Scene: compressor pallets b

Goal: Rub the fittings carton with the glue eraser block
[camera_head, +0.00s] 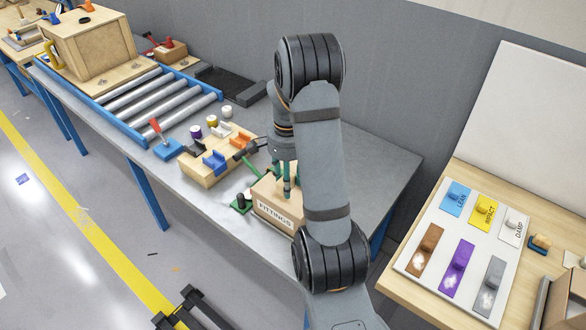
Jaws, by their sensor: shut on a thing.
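The fittings carton (275,213), a tan box with a white FITTINGS label on its front, sits on the grey bench to the left of my forearm. My gripper (282,182) points down over the carton's top, its greenish fingers close to or at the top face. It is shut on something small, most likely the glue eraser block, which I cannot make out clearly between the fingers. My arm hides the carton's right part. I cannot tell whether the held thing touches the carton.
A small green stand (240,205) is just left of the carton. A wooden block holder (205,172) with coloured pieces stands further left, near small pots and a blue roller conveyor (125,123). At right, a wooden table (400,259) holds a white board with coloured blocks (457,262).

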